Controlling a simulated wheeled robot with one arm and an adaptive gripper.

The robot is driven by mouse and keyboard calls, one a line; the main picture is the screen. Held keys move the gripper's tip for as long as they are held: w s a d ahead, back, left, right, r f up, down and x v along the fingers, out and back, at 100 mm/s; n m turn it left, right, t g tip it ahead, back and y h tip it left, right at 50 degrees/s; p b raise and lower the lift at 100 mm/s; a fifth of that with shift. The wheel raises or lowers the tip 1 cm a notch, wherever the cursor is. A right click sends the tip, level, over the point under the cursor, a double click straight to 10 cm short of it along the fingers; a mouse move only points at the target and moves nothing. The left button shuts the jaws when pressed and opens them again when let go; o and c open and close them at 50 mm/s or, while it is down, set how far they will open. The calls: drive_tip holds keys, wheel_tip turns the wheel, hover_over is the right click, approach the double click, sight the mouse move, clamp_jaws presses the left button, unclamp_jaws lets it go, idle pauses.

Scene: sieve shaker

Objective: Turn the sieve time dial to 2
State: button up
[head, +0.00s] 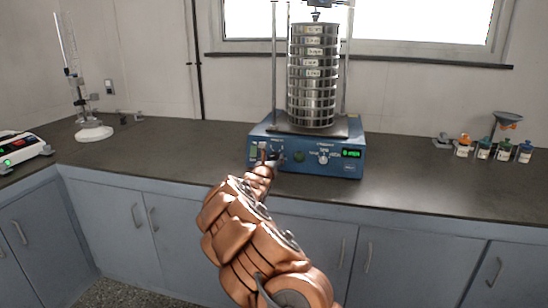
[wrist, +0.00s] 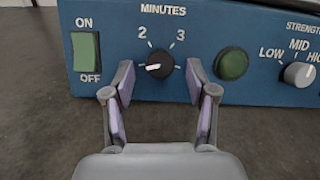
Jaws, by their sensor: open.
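The sieve time dial (wrist: 160,62) is a round black knob under the word MINUTES on the blue shaker front (wrist: 215,25). Its white pointer mark points left and slightly down, below the printed 2. The 2 is at its upper left and the 3 at its upper right. My gripper (wrist: 159,78) is open, with one finger on each side of the dial and a visible gap to it. Any label left of the dial is hidden by the left finger. In the head view my gripper (head: 268,157) is at the left part of the shaker front and covers the dial.
A green ON/OFF switch (wrist: 86,52) is left of the dial. A round green button (wrist: 232,64) and the strength knob (wrist: 299,74) are to its right. A sieve stack (head: 312,85) stands on the shaker. The counter (head: 420,165) in front is clear.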

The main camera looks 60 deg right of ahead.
drive_tip(key=shift+x, duration=0.9)
drive_tip(key=shift+r, duration=0.1)
clamp_jaws()
